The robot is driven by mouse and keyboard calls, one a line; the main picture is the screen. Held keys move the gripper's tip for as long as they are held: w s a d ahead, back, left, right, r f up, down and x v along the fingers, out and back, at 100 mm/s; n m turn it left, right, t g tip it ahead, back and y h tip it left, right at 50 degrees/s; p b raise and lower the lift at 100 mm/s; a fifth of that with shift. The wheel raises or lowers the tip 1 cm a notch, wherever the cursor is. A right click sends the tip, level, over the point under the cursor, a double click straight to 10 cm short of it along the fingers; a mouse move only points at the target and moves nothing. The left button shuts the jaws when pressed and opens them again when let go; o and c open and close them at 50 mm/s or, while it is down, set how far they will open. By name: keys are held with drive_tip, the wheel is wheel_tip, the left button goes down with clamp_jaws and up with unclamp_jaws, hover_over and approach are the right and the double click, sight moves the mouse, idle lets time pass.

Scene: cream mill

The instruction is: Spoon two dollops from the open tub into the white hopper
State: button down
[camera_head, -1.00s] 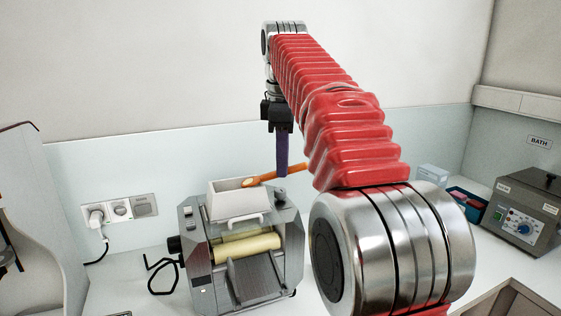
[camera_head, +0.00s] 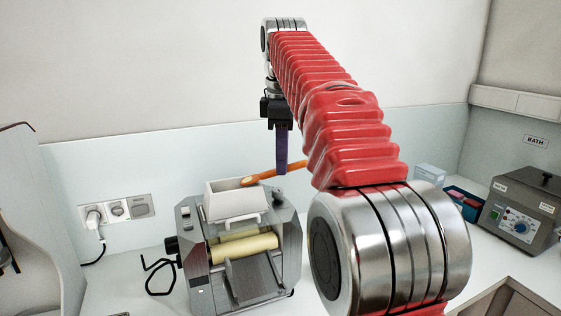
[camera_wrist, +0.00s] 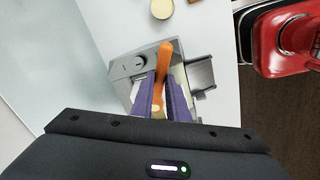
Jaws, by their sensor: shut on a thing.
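My gripper (camera_head: 281,172) is shut on an orange spoon (camera_head: 291,167), gripping its handle between purple fingers. The spoon's bowl end (camera_head: 250,181) points left and shows at the back rim of the white hopper (camera_head: 235,204) in the head view. I cannot tell whether it touches the hopper or holds cream. In the wrist view the spoon (camera_wrist: 166,58) runs up between the fingers (camera_wrist: 160,92), above the mill. The fingers hide most of the hopper there. The open tub (camera_wrist: 162,8), with pale contents, is at the top edge of the wrist view, cut off by the frame.
The hopper sits on a grey mill (camera_head: 290,245) with cream rollers (camera_head: 244,247). A cable and wall sockets (camera_head: 117,210) are at left. A grey bath unit (camera_head: 518,215) and a blue tray (camera_head: 463,199) stand at right. The white bench between them is partly hidden by my arm.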

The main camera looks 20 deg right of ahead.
drive_tip(key=shift+r, duration=2.75)
